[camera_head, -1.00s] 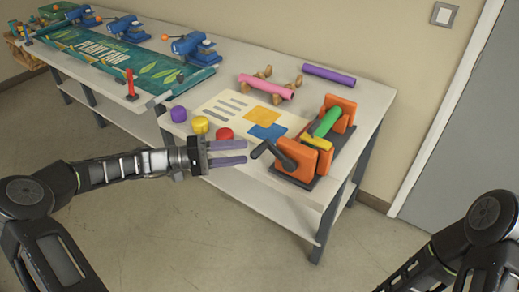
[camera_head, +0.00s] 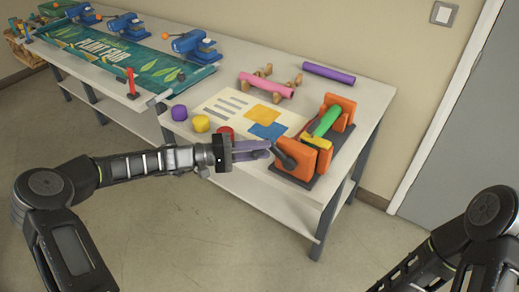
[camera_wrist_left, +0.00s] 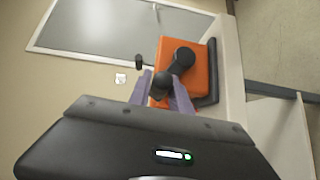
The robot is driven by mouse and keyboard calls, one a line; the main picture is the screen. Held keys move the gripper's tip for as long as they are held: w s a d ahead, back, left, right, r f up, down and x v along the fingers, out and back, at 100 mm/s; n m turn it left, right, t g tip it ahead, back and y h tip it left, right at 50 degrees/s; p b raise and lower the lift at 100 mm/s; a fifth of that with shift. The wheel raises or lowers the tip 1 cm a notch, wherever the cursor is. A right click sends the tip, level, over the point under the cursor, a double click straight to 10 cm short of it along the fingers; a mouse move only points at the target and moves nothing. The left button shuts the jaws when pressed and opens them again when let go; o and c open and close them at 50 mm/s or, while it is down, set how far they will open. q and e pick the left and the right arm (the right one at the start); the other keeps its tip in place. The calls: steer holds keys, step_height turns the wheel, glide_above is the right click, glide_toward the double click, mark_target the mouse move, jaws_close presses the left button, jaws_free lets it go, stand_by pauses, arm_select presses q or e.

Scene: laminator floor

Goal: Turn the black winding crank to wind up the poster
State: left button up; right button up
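The black winding crank (camera_head: 286,159) is on the front of an orange-framed winder (camera_head: 318,156) at the right end of the table. Its arm and round handle (camera_wrist_left: 163,86) show in the left wrist view. My left gripper (camera_head: 262,150) has its purple fingers on either side of the handle; in the left wrist view the gripper (camera_wrist_left: 163,93) shows the fingers apart, with the handle between them. Whether they touch it is hard to tell. A green roll (camera_head: 326,121) lies in the winder. A printed poster sheet (camera_head: 226,102) lies left of it. My right gripper is out of view.
Purple (camera_head: 179,113), yellow (camera_head: 201,123) and red (camera_head: 225,133) round pieces lie along the front edge. A pink roll (camera_head: 266,85) on wooden stands and a purple roll (camera_head: 329,73) lie behind. Blue devices and a green banner (camera_head: 120,55) fill the left.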

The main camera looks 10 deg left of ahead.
arm_select(q)
jaws_close()
stand_by(1.0)
